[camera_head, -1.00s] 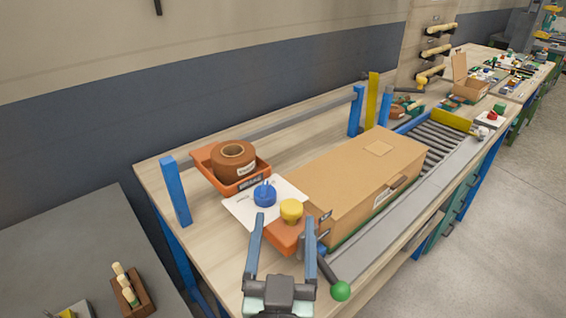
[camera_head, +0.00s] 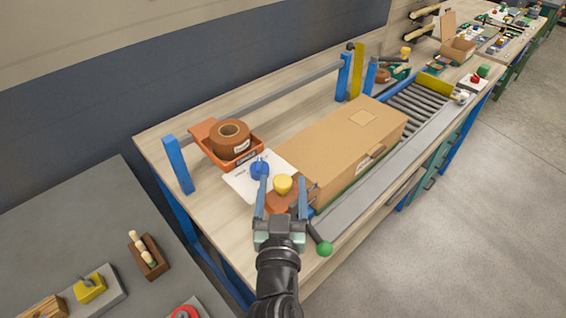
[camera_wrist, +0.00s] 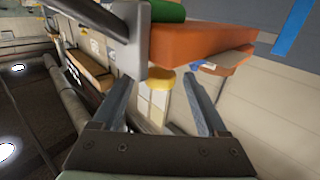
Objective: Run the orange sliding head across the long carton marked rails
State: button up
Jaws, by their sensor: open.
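The orange sliding head (camera_head: 281,203) stands at the near end of the long carton, with a yellow knob (camera_head: 283,183) on top. In the wrist view the orange head (camera_wrist: 200,50) fills the upper middle, with the yellow knob (camera_wrist: 160,79) below it. My gripper (camera_head: 283,187) is open, its two fingers on either side of the yellow knob in the picture; contact cannot be told. The long brown carton (camera_head: 330,150) lies closed on the line, with a lighter patch on its top. My fingers hide part of the orange head.
An orange tray (camera_head: 208,139) with a brown tape roll (camera_head: 231,138) and a blue knob (camera_head: 260,168) on a white sheet are left of the carton. A green-tipped lever (camera_head: 324,249) sticks out at the near right. Rollers (camera_head: 417,104) are clear beyond the carton.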

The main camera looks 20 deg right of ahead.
aim_at(283, 176)
jog(key=shift+p+x, duration=0.35)
jog(key=shift+x, duration=1.95)
grip_shut()
